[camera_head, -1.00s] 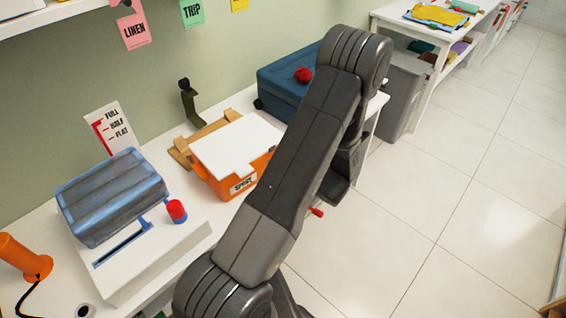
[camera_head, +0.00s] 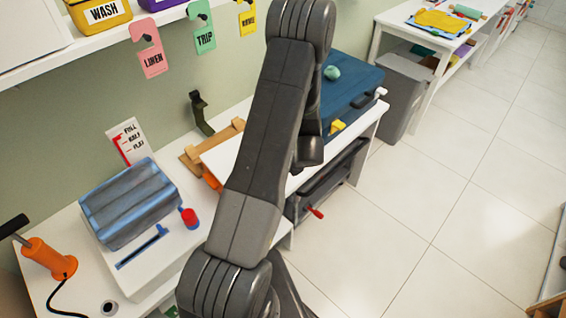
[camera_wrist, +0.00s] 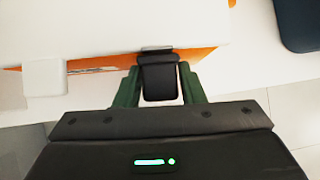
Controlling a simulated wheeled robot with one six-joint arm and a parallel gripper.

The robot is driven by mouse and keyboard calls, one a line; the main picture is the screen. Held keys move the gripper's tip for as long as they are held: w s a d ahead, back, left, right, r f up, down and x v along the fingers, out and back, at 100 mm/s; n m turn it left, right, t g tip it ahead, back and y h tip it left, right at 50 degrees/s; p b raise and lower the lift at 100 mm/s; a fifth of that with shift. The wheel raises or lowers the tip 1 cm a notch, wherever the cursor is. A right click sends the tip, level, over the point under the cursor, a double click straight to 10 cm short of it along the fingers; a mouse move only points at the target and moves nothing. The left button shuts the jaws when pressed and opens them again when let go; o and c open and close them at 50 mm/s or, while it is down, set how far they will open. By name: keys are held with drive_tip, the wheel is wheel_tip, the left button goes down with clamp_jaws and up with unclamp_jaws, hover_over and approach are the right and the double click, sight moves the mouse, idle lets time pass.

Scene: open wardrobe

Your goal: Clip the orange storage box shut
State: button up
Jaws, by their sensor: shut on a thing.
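The orange storage box (camera_wrist: 203,58) with a white lid (camera_wrist: 115,22) fills the top of the wrist view. In the head view my arm hides most of the box; an orange sliver (camera_head: 212,181) and part of the lid (camera_head: 222,157) show. A black clip (camera_wrist: 160,66) is at the box's front edge, its top against the lid's edge. My gripper (camera_wrist: 160,86) has its two green fingers on either side of the clip and is shut on it. A white square piece (camera_wrist: 45,78) sits at the front edge to the left. Whether the clip is fastened cannot be told.
A blue case (camera_head: 352,88) with a teal ball (camera_head: 332,72) stands to the right of the box. A wooden piece (camera_head: 190,158) lies behind it. To the left is a white machine with a blue-grey bundle (camera_head: 130,205) and red knob (camera_head: 189,217).

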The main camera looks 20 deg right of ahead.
idle(0.4)
drive_tip(key=o, duration=0.9)
drive_tip(key=b+v, duration=0.1)
drive_tip(key=v, duration=1.2)
drive_tip(key=shift+s+r, duration=0.15)
drive_tip(key=shift+r, duration=0.25)
drive_tip(key=shift+f, duration=0.1)
drive_tip(key=p+x, duration=0.1)
drive_tip(key=x, duration=1.2)
drive_tip(key=shift+w+f, duration=0.25)
drive_tip(key=shift+f, duration=0.05)
